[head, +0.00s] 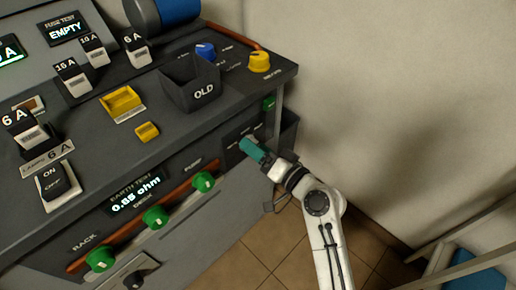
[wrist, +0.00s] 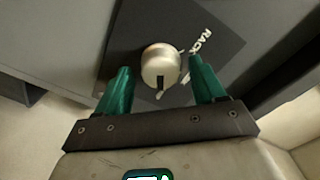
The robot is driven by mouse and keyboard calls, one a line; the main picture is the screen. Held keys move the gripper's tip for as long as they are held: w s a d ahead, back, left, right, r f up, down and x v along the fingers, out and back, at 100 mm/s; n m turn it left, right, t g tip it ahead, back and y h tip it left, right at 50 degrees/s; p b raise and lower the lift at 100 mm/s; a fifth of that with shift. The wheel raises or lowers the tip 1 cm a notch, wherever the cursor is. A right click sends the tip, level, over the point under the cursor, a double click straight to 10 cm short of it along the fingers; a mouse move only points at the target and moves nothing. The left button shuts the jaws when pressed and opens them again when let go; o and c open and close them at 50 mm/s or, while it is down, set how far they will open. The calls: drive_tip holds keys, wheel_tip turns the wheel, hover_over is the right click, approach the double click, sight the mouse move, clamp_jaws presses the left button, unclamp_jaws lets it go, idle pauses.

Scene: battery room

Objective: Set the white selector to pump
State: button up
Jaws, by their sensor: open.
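The white selector (wrist: 160,65) is a round pale knob on a dark plate (wrist: 125,40) in the wrist view. Its black pointer mark faces the bottom of that picture, toward my palm. The label RACK shows at its upper right; other lettering below it is partly hidden and unreadable. My gripper (wrist: 157,88) is open, with one teal finger on each side of the knob and gaps visible. In the head view my gripper (head: 252,150) is at the right end of the bench front and hides most of the selector.
Green knobs (head: 156,216) line the bench front, left of my gripper, beside an orange rail and an EARTH TEST display (head: 136,195) reading 0.85 ohm. Blue (head: 205,50) and yellow (head: 260,62) knobs and the OLD bin (head: 190,85) are on top. Open floor lies below my arm.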

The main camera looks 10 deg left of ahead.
drive_tip(key=v, duration=1)
drive_tip(key=shift+s+d+p, duration=0.25)
drive_tip(key=shift+d+p, duration=0.05)
drive_tip(key=shift+p, duration=0.05)
